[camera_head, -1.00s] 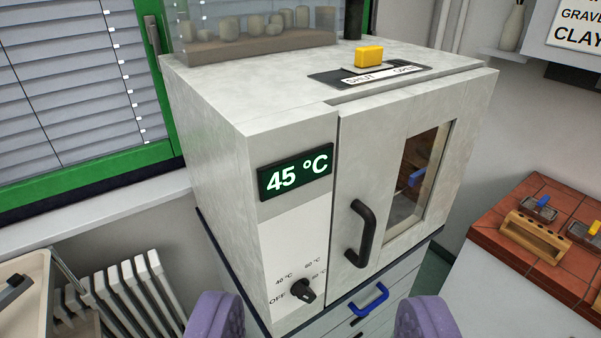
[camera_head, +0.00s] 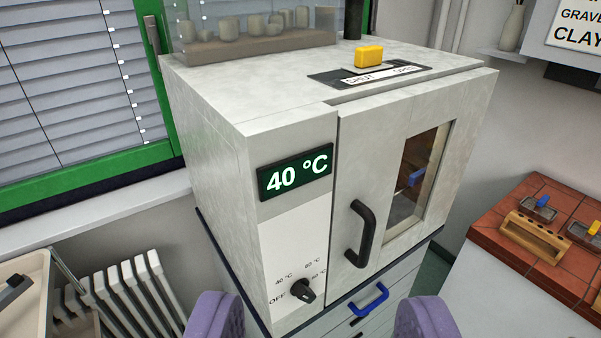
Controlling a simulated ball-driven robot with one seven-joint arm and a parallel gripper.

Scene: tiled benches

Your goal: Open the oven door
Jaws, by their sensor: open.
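The oven (camera_head: 225,110) is a pale grey box in the middle of the view. Its door (camera_head: 385,160) is closed, with a black vertical handle (camera_head: 361,233) on its left side and a window (camera_head: 417,175) on its right. The green display (camera_head: 295,172) reads 40 °C. Below it is a black knob (camera_head: 303,291). A yellow slider (camera_head: 369,56) sits on top by a SHUT/OPEN label. My gripper (camera_head: 319,318) is open at the bottom edge, its purple fingers wide apart, in front of the oven and clear of the handle.
A blue-handled drawer (camera_head: 369,300) lies under the oven. A glass case (camera_head: 255,28) with several small pots stands on top. A red-tiled bench (camera_head: 500,227) with a wooden block is at right. A white radiator (camera_head: 130,295) and a tray (camera_head: 25,290) are at lower left.

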